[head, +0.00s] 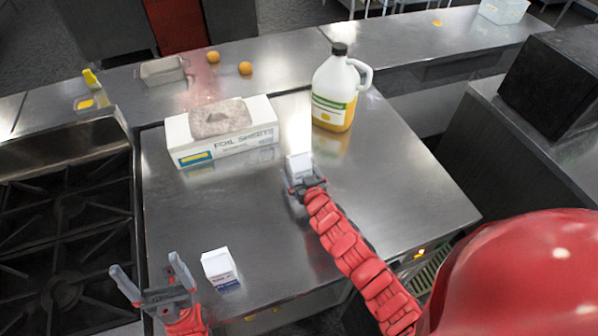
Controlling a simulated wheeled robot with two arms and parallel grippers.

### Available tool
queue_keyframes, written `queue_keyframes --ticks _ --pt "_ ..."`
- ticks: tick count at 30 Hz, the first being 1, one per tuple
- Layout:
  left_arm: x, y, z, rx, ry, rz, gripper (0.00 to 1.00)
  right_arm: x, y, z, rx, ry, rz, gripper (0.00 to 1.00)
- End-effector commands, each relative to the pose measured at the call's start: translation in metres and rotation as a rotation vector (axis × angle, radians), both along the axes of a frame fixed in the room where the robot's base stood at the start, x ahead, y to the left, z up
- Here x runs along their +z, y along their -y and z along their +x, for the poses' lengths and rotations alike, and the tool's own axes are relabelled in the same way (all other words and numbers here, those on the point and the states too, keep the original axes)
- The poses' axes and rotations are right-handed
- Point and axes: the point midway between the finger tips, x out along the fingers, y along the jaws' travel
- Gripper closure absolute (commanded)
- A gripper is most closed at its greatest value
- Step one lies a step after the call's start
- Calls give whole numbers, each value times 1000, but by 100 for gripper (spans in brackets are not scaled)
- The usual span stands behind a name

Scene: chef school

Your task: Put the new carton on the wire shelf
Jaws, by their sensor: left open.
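A small white carton (219,267) with dark blue near its base stands at the front of the steel counter. My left gripper (146,274) is open and empty, just left of this carton and apart from it. A second small white carton (299,163) is at my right gripper (303,177), near the middle of the counter. Its fingers are on either side of this carton; I cannot tell whether they press on it.
A foil sheets box (232,142) with a grey-brown block (220,118) on it and a yellow jug (335,90) stand at the counter's back. A stove (65,215) is at left, a black box (555,80) at right. The counter's middle is mostly clear.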

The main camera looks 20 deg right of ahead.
Motion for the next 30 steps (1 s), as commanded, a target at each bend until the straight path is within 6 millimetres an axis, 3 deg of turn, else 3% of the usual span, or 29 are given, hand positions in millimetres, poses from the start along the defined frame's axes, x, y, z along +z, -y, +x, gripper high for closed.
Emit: queue_keyframes --ticks 2,19,30 --pt "0 0 0 0 0 0 0 0 0 0 0 0 0 0" --pt "0 0 0 0 0 0 0 0 1 0 -1 -1 0 100" --pt "2 0 0 0 0 0 0 3 1 0 -1 0 0 100"
